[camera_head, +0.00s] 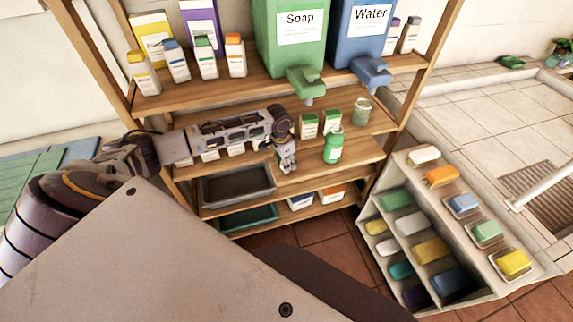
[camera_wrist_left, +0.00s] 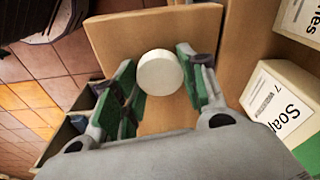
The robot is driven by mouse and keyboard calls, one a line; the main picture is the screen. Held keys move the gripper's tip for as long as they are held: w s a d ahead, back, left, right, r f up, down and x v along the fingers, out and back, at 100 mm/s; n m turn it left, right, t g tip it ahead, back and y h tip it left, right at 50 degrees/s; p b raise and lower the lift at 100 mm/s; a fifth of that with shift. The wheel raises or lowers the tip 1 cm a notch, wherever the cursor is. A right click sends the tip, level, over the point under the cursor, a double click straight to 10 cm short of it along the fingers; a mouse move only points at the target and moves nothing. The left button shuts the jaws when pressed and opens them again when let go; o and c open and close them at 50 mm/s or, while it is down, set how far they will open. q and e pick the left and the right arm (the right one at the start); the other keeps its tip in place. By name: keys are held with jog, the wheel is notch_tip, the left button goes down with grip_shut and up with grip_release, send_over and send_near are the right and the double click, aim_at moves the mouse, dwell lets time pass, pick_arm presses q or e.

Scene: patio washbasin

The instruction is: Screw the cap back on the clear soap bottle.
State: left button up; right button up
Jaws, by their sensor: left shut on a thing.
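My left gripper (camera_head: 287,168) reaches over the middle shelf in the head view, its fingers pointing down. In the left wrist view its two fingers (camera_wrist_left: 158,88) are shut on a round white cap (camera_wrist_left: 160,73), seen from above. In the head view the cap is too small to make out. A clear, greenish bottle (camera_head: 362,111) stands upright on the shelf, to the right of the gripper and apart from it. A green bottle (camera_head: 333,149) with a pale label stands between them, nearer the shelf's front. My right gripper is not in view.
Small green-topped boxes (camera_head: 308,124) stand behind the green bottle. A green soap dispenser (camera_head: 291,35) and a blue water dispenser (camera_head: 357,32) overhang from the upper shelf. A grey tray (camera_head: 238,200) sits below. A rack of soap bars (camera_head: 480,278) stands at right.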

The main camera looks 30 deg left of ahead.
pick_arm(q)
jog(key=shift+r, duration=0.15)
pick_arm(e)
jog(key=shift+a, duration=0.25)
pick_arm(q)
jog(key=shift+s+d+r, duration=0.1)
jog(key=shift+r, duration=0.05)
jog(key=r, duration=0.6)
jog(key=shift+s+d+r, duration=0.2)
jog(key=shift+d+r, duration=0.05)
jog(key=s+d+b, duration=0.1)
jog(key=s+d, duration=1.1)
jog(key=d, duration=0.2)
jog(key=shift+s+d, duration=0.2)
jog(key=shift+d, duration=0.05)
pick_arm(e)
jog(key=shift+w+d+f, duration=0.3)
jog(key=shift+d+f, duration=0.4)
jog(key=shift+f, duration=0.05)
